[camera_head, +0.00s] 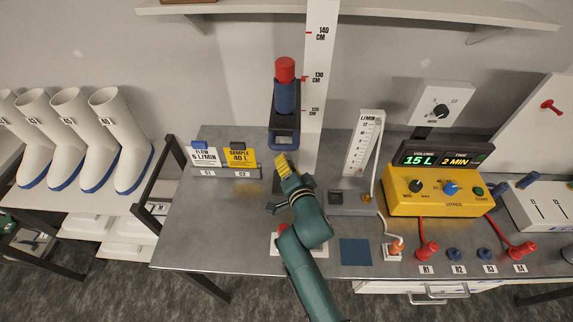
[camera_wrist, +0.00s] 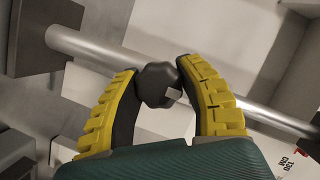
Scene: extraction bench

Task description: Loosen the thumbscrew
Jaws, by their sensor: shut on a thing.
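The thumbscrew (camera_wrist: 158,88) is a dark, faceted knob in front of a bright metal rod (camera_wrist: 88,48) in the wrist view. My gripper (camera_wrist: 160,72) has its two yellow, ribbed fingers closed on the knob from both sides, with their dark inner pads against it. In the head view, my gripper (camera_head: 283,165) is just below a dark bracket that carries a blue cylinder with a red top (camera_head: 285,88). My gripper and arm hide the thumbscrew there.
A white height scale (camera_head: 317,60) stands behind the bracket. A flow meter (camera_head: 362,145) and a yellow control box (camera_head: 432,192) are to the right. Two sign cards (camera_head: 242,158) stand to the left. The bench (camera_head: 195,225) is clear at its front left.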

